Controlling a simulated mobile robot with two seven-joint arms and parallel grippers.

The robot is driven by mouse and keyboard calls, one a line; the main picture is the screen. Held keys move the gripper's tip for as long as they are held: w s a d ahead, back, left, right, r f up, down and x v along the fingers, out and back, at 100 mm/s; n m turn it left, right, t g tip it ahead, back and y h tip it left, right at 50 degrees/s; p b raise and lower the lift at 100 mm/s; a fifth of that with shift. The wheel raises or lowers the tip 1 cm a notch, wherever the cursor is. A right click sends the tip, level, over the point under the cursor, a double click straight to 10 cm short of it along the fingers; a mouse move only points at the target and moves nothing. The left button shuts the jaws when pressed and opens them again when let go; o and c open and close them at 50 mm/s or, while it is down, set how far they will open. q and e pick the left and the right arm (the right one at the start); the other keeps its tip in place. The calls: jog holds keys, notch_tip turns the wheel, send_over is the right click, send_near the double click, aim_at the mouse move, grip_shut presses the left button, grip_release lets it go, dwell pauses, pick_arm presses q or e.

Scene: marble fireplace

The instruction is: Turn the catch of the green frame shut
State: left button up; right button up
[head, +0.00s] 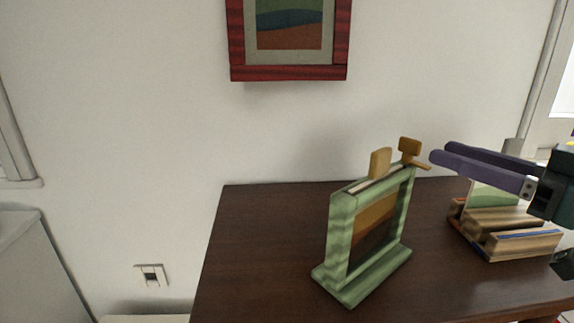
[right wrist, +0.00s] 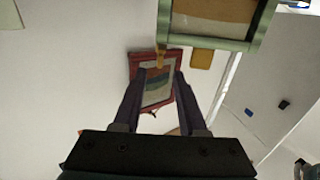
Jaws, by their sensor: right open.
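The green frame (head: 342,235) stands upright on its foot on a dark brown top, with a striped picture in it. Its brass-coloured catch (head: 410,149) is at the top right corner, with a short arm sticking out to the right. A tan tab (head: 380,162) rises from the top edge beside it. My right gripper (head: 437,152) has purple fingers and is open, its tips just right of the catch. In the right wrist view, the catch (right wrist: 161,58) shows between the fingertips (right wrist: 159,74), apart from or barely at them; contact cannot be told. My left gripper is out of view.
A wooden stand (head: 510,240) with a pale panel is on the right, below my right gripper. The brown top (head: 255,250) is clear to the left of the frame. A red-framed picture (head: 289,72) hangs on the wall behind.

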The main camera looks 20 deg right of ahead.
aim_at(400, 138)
jog(key=shift+w+a, duration=0.1)
jog(key=shift+w, duration=0.3)
jog(key=shift+b+x, duration=1.25)
jog(key=shift+x, duration=3.3)
jog(key=shift+r, duration=0.1)
jog(key=shift+c, duration=0.3)
grip_shut()
